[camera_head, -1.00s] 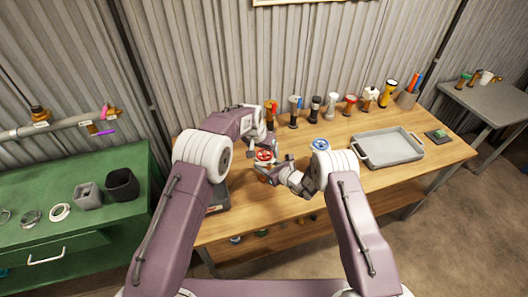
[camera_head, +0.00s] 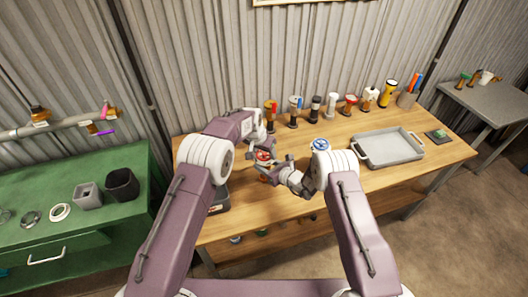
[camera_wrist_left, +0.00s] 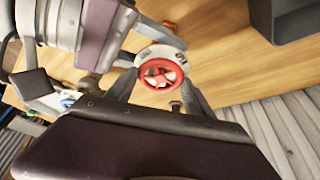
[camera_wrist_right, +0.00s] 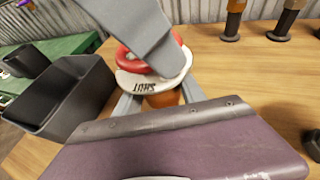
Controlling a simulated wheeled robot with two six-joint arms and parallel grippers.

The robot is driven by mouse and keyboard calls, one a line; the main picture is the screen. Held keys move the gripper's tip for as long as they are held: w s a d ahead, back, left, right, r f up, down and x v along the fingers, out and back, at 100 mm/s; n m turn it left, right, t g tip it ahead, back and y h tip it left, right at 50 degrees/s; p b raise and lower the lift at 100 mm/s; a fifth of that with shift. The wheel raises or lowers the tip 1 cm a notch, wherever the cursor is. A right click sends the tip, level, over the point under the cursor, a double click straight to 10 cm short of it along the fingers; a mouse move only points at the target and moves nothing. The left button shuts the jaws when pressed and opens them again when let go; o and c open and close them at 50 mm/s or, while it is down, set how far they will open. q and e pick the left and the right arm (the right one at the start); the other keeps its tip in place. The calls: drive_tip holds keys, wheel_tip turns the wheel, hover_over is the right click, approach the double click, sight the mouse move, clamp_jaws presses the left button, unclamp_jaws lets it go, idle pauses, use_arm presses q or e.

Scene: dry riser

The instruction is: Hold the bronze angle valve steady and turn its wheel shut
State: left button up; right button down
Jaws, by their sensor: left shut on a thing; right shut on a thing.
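The bronze angle valve has a red wheel (camera_head: 263,155) above a white lettered disc. In the left wrist view the red wheel (camera_wrist_left: 162,73) sits between the fingers of my left gripper (camera_wrist_left: 160,82), which is shut on it. In the right wrist view the orange-bronze body (camera_wrist_right: 162,99) shows under the white disc (camera_wrist_right: 150,85), which reads "SHUT" on its near side. My right gripper (camera_wrist_right: 157,103) is shut on the body below the disc. A grey finger of my left gripper hides part of the wheel there. The valve's lower end is hidden.
A dark open bin (camera_wrist_right: 68,98) stands close to the valve. Several valves and torches line the back of the wooden table (camera_head: 340,190). A blue-wheeled piece (camera_head: 320,144) stands near my right arm, and a grey tray (camera_head: 412,155) lies to the right.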

use_arm(q)
drive_tip(key=m+h, duration=0.1)
drive_tip(key=m, duration=0.2)
drive_tip(key=shift+w+a+g, duration=0.1)
drive_tip(key=shift+a+g, duration=0.05)
drive_tip(key=shift+g, duration=0.25)
drive_tip(key=shift+w+m+g+h, duration=0.1)
drive_tip(key=shift+m+g+h, duration=0.4)
drive_tip(key=shift+m, duration=1.6)
drive_tip(key=o, duration=1.4)
drive_tip(key=shift+c, duration=0.2)
drive_tip(key=v, duration=1.2)
